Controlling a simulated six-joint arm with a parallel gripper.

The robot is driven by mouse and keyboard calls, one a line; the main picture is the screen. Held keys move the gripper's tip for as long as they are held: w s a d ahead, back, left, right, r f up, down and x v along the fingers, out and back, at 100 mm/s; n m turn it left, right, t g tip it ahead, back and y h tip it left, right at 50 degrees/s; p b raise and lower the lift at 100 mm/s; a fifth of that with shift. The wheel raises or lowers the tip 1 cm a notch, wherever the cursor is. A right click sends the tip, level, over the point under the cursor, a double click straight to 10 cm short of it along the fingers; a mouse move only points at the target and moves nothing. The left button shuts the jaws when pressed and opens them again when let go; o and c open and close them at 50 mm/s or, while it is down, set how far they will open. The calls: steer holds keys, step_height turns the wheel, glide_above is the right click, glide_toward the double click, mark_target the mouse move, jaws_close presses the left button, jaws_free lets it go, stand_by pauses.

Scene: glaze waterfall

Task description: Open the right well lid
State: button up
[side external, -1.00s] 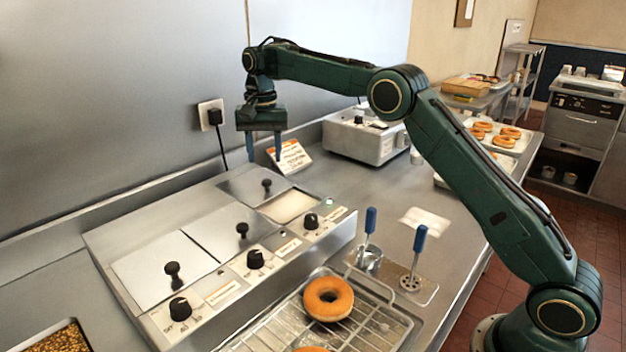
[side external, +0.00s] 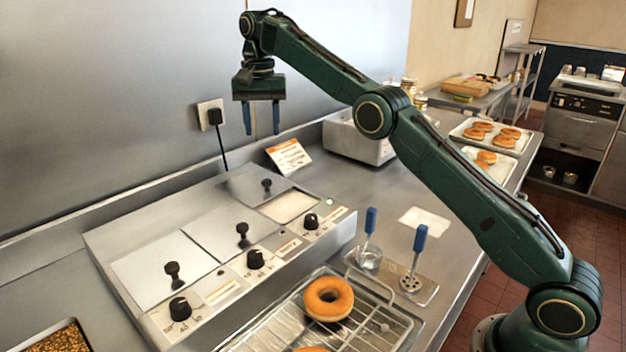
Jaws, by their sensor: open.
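My gripper (side external: 262,131) is open and empty, fingers pointing down, in the air above the back of the glaze unit. The right well lid (side external: 243,183) is a flat metal plate with a black knob (side external: 266,184). It sits toward the back, and a pale glaze-coloured opening (side external: 290,206) shows in front of it. My gripper is well above this lid and apart from it. The middle lid (side external: 215,231) and left lid (side external: 150,272) lie flat, each with a black knob, and no opening shows at them.
Black dials line the front of the unit (side external: 335,240). A small sign (side external: 289,156) and a metal appliance (side external: 355,140) stand behind. A wire rack (side external: 370,325) with a donut (side external: 328,298) and two blue-handled tools (side external: 420,240) are in front. The wall is close behind my gripper.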

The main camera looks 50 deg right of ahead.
mark_target(266, 181)
steer(key=shift+s+r, duration=0.15)
steer(key=shift+r, duration=0.3)
stand_by(0.4)
steer(key=shift+a, duration=0.1)
steer(key=w+a+t, duration=0.1)
steer(key=a+t, duration=0.1)
steer(key=a, duration=0.3)
steer(key=s+h, duration=0.2)
steer(key=s, duration=0.1)
steer(key=s+d+f+t+h, duration=0.1)
steer(key=s, duration=0.1)
steer(key=shift+s, duration=0.1)
steer(key=shift+f, duration=0.1)
stand_by(0.3)
steer(key=x, duration=1.3)
steer(key=shift+w+d+f, duration=0.15)
steer(key=shift+w+f, duration=0.1)
jaws_close()
